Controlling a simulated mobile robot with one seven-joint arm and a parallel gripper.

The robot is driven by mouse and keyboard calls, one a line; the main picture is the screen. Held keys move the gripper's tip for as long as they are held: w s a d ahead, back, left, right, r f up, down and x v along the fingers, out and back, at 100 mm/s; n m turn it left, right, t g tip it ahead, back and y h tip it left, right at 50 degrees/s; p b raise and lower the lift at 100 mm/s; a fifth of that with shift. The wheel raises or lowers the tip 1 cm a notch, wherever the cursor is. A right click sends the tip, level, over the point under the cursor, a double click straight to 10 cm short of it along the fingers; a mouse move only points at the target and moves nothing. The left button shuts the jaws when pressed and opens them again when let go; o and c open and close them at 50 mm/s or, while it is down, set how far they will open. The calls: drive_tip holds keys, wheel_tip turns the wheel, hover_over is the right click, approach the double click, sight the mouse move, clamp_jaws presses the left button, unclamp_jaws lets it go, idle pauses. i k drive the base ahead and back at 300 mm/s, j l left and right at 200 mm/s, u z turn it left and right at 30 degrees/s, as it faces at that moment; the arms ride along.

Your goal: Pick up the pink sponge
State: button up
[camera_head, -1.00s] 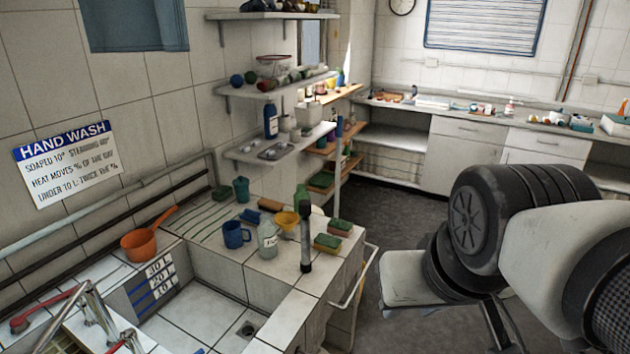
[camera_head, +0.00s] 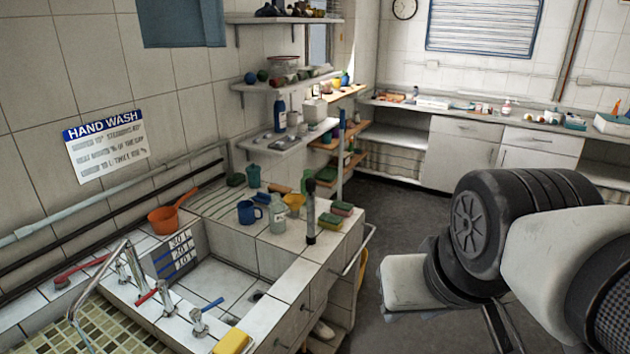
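A small sponge with a pinkish-red top and a green side (camera_head: 342,208) lies on the tiled counter at the right end of the sink. It is the only pinkish sponge I can make out, and it is small in the picture. A yellow and green sponge (camera_head: 330,222) lies just in front of it. My arm fills the right side of the view, well apart from the sponges. My gripper is not in view.
A dark upright cylinder (camera_head: 311,212), a clear bottle (camera_head: 277,216), a yellow cup (camera_head: 294,202) and a blue mug (camera_head: 249,213) stand left of the sponges. An orange pot (camera_head: 165,218) and yellow sponge (camera_head: 232,341) sit around the sink. Dark floor is open at right.

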sight(341, 209)
drive_tip(key=k+u, duration=0.1)
drive_tip(key=u, duration=1.35)
drive_tip(key=l+u, duration=0.5)
drive_tip(key=i+l, duration=0.1)
drive_tip(key=l, duration=2.25)
drive_tip(key=i+l, duration=0.15)
drive_tip(key=l, duration=2.15)
drive_tip(key=i, duration=0.1)
